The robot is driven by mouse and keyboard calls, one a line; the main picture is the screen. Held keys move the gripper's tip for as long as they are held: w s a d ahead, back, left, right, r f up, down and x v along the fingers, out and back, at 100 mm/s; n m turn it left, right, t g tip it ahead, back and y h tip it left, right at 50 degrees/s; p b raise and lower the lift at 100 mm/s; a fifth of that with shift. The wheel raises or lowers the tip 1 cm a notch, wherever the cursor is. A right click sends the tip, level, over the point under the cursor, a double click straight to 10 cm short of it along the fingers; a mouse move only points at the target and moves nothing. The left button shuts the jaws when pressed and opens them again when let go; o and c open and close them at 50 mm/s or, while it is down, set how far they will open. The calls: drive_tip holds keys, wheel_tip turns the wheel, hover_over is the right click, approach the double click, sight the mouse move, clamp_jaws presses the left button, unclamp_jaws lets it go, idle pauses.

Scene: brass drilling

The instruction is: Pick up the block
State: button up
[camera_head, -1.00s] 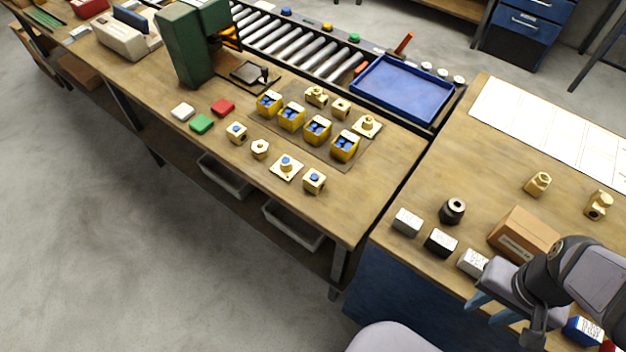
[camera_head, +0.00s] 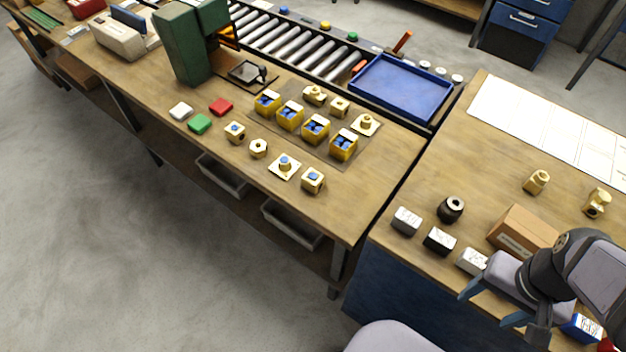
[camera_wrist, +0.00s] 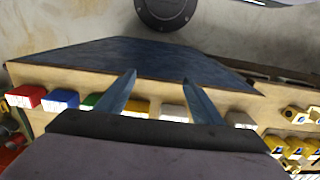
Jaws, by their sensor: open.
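Several blocks stand in a row along the front edge of the right bench. In the head view these are a white block (camera_head: 406,221), a black block (camera_head: 439,241), another white block (camera_head: 472,261) and a blue block (camera_head: 581,327). The wrist view shows a red block (camera_wrist: 26,96), a blue block (camera_wrist: 60,99), a yellow block (camera_wrist: 136,106) and a pale block (camera_wrist: 174,112). Which block is meant cannot be told. My gripper (camera_head: 491,303) is open and empty by the bench's front edge, just right of the second white block. My arm hides part of the row.
A cardboard box (camera_head: 522,233) stands behind the row, with a dark round part (camera_head: 451,208) to its left. Brass fittings (camera_head: 537,182) and white sheets (camera_head: 550,125) lie farther back. The left bench holds yellow bins (camera_head: 316,129) and a blue tray (camera_head: 402,87).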

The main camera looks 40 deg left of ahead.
drive_tip(key=w+a+r+n+t+h+b, duration=0.2)
drive_tip(key=w+a+n+h+b, duration=0.25)
drive_tip(key=w+a+n, duration=0.65)
drive_tip(key=r+n+t+y+b, duration=0.1)
drive_tip(key=n+t+y+b, duration=0.65)
drive_tip(key=n, duration=1.75)
hover_over(308, 184)
drive_tip(key=s, duration=0.5)
drive_tip(key=t+h, duration=0.3)
drive_tip(key=t, duration=0.1)
drive_tip(key=f, duration=1.3)
drive_tip(key=shift+w+d+f, duration=0.1)
drive_tip(key=shift+w+f, duration=0.1)
drive_tip(key=shift+f, duration=0.5)
drive_tip(key=shift+p+x, duration=0.3)
drive_tip(key=shift+x, duration=1.1)
drive_tip(key=shift+p+x, duration=0.55)
drive_tip(key=shift+x, duration=1.75)
